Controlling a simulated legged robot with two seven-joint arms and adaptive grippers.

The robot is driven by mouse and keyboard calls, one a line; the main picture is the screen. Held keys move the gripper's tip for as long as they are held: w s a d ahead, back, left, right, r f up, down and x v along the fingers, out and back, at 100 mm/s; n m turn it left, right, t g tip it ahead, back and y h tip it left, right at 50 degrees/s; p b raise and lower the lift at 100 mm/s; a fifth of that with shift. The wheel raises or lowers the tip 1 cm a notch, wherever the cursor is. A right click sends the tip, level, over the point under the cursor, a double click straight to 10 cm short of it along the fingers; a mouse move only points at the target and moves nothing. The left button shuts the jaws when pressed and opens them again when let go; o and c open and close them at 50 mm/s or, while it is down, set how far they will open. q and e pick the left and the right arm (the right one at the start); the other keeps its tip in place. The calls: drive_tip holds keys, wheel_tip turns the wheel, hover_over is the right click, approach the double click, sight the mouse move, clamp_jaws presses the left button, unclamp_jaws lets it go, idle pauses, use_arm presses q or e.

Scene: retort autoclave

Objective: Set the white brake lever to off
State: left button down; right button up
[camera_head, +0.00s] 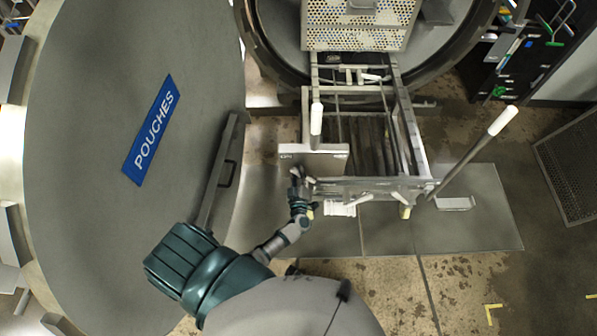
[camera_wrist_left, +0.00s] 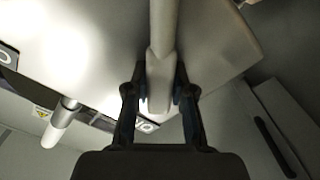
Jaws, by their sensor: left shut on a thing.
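My left gripper (camera_head: 302,188) is at the near left corner of the wheeled cart frame (camera_head: 375,188), beside a grey panel. In the left wrist view the fingers of this gripper (camera_wrist_left: 158,95) are closed on either side of a pale white lever (camera_wrist_left: 162,45). The lever runs up between them to the top of the picture. In the head view the gripper mostly hides this lever. Another short white lever (camera_head: 361,199) sits further right on the cart's near bar. My right gripper is not in view.
A large round door (camera_head: 95,120) with a blue POUCHES sign (camera_head: 150,130) fills the left. A white-gripped handle (camera_head: 316,125) rises at the cart's left, another (camera_head: 502,121) slants at its right. A perforated basket (camera_head: 358,25) is at the back. Floor lies open at lower right.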

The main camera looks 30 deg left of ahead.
use_arm(q)
drive_tip(key=m+p, duration=0.1)
drive_tip(key=d+r+m+p, duration=0.1)
drive_tip(key=p, duration=0.1)
drive_tip(key=shift+w+r, duration=0.2)
drive_tip(key=shift+w, duration=0.2)
drive_tip(key=shift+w+d+m, duration=0.1)
drive_tip(key=shift+d+m, duration=0.05)
drive_tip(key=shift+m, duration=0.15)
drive_tip(key=shift+d+f, duration=0.1)
drive_tip(key=shift+f, duration=0.05)
drive_tip(key=c, duration=1)
unclamp_jaws()
drive_tip(key=shift+o, duration=0.2)
